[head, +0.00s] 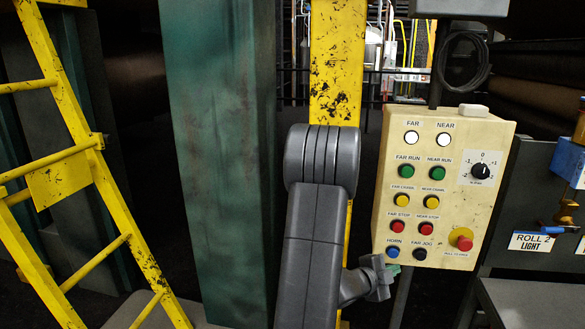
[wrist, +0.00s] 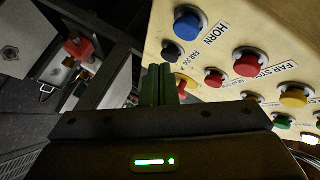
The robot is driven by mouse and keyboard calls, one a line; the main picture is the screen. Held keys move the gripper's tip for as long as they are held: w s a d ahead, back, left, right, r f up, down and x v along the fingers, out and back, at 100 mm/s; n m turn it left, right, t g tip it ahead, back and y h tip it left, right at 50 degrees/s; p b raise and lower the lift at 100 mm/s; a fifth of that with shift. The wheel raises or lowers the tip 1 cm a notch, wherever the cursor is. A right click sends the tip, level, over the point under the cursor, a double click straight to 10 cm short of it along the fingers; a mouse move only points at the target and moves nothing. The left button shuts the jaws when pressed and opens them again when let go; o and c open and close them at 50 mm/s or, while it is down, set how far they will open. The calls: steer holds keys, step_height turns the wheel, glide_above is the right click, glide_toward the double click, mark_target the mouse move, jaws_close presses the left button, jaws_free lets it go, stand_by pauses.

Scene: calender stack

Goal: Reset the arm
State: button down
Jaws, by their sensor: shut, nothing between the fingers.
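My arm (head: 318,240) rises in the middle of the head view, dark grey and bent at a rounded joint. My gripper (head: 393,270) is at the lower left corner of the cream control box, just below the blue HORN button (head: 394,253). In the wrist view my gripper (wrist: 160,84) shows two greenish fingers shut together with nothing between them. They point toward the box's edge, near the HORN button (wrist: 188,24) and the black FAR JOG button (wrist: 169,50). I cannot tell whether the fingertips touch the box.
The control box (head: 383,165) carries several coloured buttons, a dial (head: 481,171) and a red stop knob (head: 465,243). A yellow ladder (head: 75,180) stands left, beside a green column (head: 220,160). A yellow post (head: 336,70) is behind my arm. A ROLL 2 LIGHT panel (head: 530,241) is right.

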steer(key=shift+s+a+b, duration=0.25)
steer(key=shift+s+b, duration=0.3)
steer(key=shift+s, duration=0.4)
steer(key=shift+s+a+b, duration=0.2)
steer(key=shift+s+b, duration=0.3)
steer(key=shift+s, duration=0.45)
steer(key=shift+s+a+b, duration=0.25)
steer(key=shift+s+b, duration=0.3)
steer(key=shift+s, duration=0.4)
steer(key=w+p, duration=0.1)
steer(key=w, duration=0.1)
steer(key=w+d+p, duration=0.1)
steer(key=w+p, duration=0.1)
steer(key=w, duration=0.1)
steer(key=shift+w+d+r, duration=0.2)
steer(key=shift+w+r, duration=0.05)
steer(key=shift+w, duration=0.1)
